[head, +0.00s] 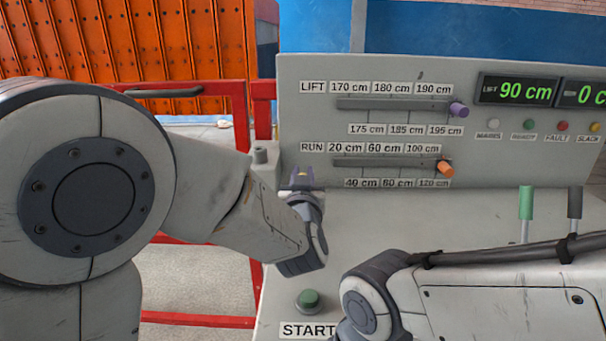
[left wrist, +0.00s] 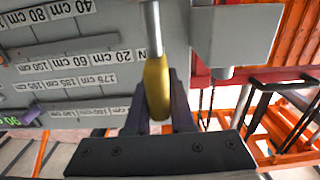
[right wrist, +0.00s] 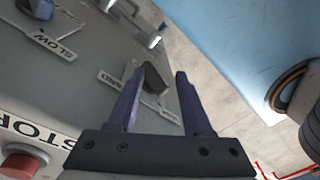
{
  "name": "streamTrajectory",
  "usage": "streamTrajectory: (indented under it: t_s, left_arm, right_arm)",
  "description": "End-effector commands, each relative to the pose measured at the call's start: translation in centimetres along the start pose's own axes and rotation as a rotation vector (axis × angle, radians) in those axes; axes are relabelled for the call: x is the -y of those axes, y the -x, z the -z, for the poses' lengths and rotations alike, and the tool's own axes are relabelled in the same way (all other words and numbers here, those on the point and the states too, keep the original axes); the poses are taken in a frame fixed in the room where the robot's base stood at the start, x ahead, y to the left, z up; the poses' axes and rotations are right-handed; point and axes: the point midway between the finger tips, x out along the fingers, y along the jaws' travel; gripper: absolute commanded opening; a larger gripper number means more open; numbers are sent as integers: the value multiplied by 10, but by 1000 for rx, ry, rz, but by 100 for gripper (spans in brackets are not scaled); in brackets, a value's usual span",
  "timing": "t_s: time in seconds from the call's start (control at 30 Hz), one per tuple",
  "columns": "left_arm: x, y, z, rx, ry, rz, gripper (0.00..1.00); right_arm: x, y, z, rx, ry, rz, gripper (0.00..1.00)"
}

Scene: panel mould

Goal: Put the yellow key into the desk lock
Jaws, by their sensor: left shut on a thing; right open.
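The yellow key (left wrist: 158,88) is upright in the left wrist view, its yellow grip between the dark fingers of my left gripper (left wrist: 158,108). Its grey metal shaft (left wrist: 152,32) runs up out of that frame, so its tip is hidden. In the head view my left gripper (head: 302,178) is just in front of the panel's left part, and the key barely shows there. A grey block with a short cylinder (head: 259,155) stands at the desk's left edge; I cannot tell whether it is the lock. My right gripper (right wrist: 160,75) is open and empty above the desk.
The upright panel (head: 480,150) carries a purple slider knob (head: 458,109) and an orange one (head: 446,168). A green START button (head: 308,300) is at the front. Green (head: 526,203) and dark (head: 575,201) levers stand at right. A red STOP button (right wrist: 22,163) shows below.

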Motion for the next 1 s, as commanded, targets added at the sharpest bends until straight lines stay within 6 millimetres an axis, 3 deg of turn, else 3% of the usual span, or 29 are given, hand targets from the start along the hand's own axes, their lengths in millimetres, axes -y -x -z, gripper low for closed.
streamTrajectory:
  t_s: [0.57, 1.0]
  left_arm:
    - [0, 0, -16, 0, 0, 0, 0]
    - [0, 0, -1, -1, 0, 0, 0]
  right_arm:
    - [-1, -14, -1, 0, 0, 0, 50]
    - [0, -2, 0, 0, 0, 0, 50]
